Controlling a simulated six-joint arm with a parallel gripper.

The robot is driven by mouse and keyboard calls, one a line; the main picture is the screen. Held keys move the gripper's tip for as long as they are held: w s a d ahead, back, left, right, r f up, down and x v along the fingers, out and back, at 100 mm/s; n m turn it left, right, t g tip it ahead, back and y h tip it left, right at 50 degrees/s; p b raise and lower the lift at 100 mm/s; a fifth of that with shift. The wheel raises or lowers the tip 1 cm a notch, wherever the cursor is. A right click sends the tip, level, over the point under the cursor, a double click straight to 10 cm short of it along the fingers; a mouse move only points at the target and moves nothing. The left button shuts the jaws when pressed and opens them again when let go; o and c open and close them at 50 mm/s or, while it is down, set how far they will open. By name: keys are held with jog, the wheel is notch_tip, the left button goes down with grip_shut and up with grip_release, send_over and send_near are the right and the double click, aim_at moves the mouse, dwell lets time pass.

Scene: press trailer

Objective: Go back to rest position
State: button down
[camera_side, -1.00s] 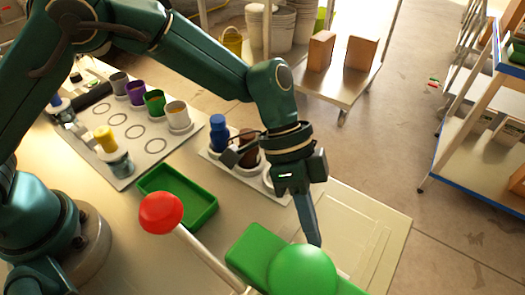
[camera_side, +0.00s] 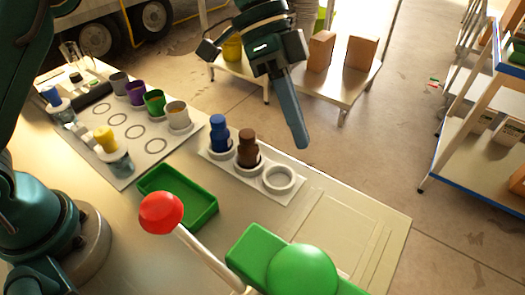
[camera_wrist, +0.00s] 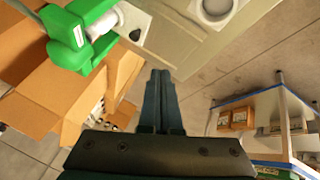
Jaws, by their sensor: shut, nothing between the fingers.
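My gripper (camera_side: 303,145) is shut and empty. In the side view it hangs in the air above the far right part of the table, well clear of everything on it. Its shut fingers also show in the wrist view (camera_wrist: 161,75). A green press (camera_side: 303,268) with a long lever ending in a red knob (camera_side: 161,212) stands at the table's front. The green press body also shows at the upper left of the wrist view (camera_wrist: 70,38).
A green tray (camera_side: 205,217), a white holder (camera_side: 300,195) with a blue bottle (camera_side: 219,134) and a brown bottle (camera_side: 247,148), and a board (camera_side: 125,183) with several cups stand on the table. A cart (camera_side: 345,97) with boxes and a blue-edged shelf (camera_side: 470,165) stand beyond.

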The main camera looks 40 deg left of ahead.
jog(key=s+a+r+n+t+y, duration=0.2)
jog(key=s+a+r+n+t, duration=0.3)
jog(key=a+r, duration=0.45)
jog(key=s+a+f+n+t+y, duration=0.2)
jog(key=s+a+f+n+y, duration=0.2)
jog(key=s+a+f+n, duration=0.4)
jog(key=shift+s+a+f+n+y, duration=0.3)
jog(key=shift+s+a, duration=0.6)
jog(key=shift+a, duration=0.3)
